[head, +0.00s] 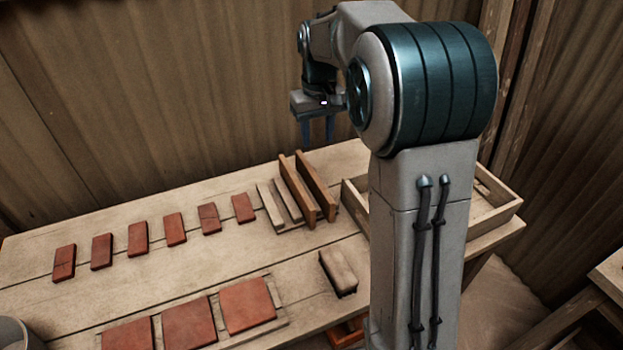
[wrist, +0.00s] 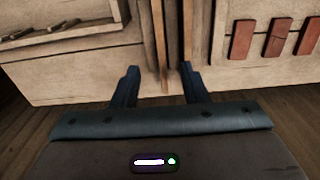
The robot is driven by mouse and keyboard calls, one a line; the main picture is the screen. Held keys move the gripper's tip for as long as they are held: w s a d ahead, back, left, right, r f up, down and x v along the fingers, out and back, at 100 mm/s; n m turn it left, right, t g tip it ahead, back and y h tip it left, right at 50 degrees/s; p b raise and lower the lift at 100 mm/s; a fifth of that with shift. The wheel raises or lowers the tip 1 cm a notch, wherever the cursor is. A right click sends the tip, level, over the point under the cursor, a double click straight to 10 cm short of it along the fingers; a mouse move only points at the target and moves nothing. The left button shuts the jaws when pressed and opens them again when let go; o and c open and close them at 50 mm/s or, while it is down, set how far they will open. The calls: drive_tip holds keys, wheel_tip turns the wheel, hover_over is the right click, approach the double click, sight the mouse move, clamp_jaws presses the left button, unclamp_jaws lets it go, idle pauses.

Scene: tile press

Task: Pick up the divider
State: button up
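Two thin brown wooden boards stand on edge, side by side, on the table; I cannot tell for sure which one is the divider. In the head view they are the left board (head: 293,185) and the right board (head: 317,183). My gripper (head: 318,140) is open and empty, pointing down above their far ends. In the wrist view the gripper (wrist: 160,70) shows its fingers spread, with one upright board (wrist: 160,45) between them and apart from both. The other board (wrist: 187,35) lines up with the right finger.
Low pale strips (head: 271,207) lie left of the boards, then a row of red tiles (head: 175,229). Larger red tiles (head: 248,304) and a wooden block (head: 338,270) lie nearer. A wooden tray (head: 497,212) stands right, partly hidden by my arm. A plank wall is behind.

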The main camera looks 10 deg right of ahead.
sight(313, 174)
drive_tip(key=f, duration=0.3)
drive_tip(key=w+f, duration=0.1)
drive_tip(key=f, duration=0.2)
drive_tip(key=w+f, duration=0.1)
drive_tip(key=f, duration=0.2)
drive_tip(key=shift+w+f, duration=0.2)
drive_tip(key=shift+s+a+f+p, duration=0.1)
drive_tip(key=shift+f+p, duration=0.1)
drive_tip(key=shift+f, duration=1.15)
drive_tip(key=shift+s+a+f+p, duration=0.1)
drive_tip(key=shift+f+p, duration=0.1)
drive_tip(key=shift+f, duration=1.15)
clamp_jaws()
